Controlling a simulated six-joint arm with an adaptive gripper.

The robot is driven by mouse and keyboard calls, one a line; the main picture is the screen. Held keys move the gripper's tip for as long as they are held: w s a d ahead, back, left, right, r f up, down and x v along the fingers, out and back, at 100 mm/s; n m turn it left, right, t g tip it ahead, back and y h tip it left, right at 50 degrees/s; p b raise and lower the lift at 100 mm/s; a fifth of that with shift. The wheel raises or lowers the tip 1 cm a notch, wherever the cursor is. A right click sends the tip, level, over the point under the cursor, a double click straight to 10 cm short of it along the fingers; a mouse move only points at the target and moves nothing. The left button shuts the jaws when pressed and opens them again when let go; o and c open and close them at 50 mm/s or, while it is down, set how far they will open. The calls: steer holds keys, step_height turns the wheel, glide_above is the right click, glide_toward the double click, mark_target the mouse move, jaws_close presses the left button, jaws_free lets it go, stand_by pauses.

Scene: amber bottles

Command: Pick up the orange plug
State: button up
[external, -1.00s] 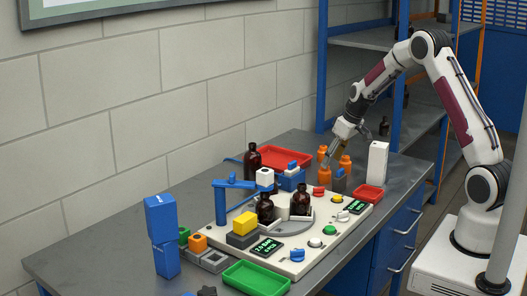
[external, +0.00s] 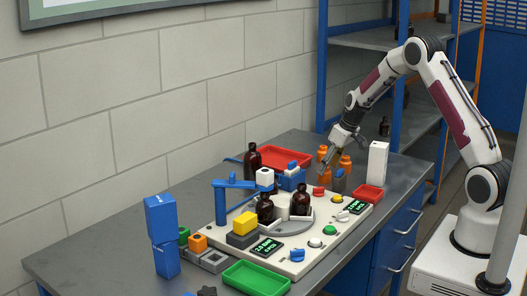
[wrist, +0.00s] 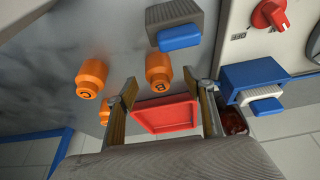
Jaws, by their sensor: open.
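An orange block-like piece (external: 198,243), possibly the orange plug, is near grey square sockets (external: 214,261) at the front left of the bench in the external view. Several orange bottle-shaped pieces (external: 345,163) stand at the far end, by my gripper (external: 328,160). In the wrist view my gripper (wrist: 163,92) is open and empty. A third orange piece is partly hidden behind the left finger.
A red tray (wrist: 166,116) shows between the fingers. A grey block with a blue end (wrist: 178,30) is close by. The white board (external: 300,264) carries brown bottles (external: 302,200) and knobs. A white box (external: 377,162) stands to the right of my gripper. A green tray (external: 257,277) is in front.

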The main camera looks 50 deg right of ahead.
steer(key=shift+x, duration=2.15)
steer(key=c, duration=1.2)
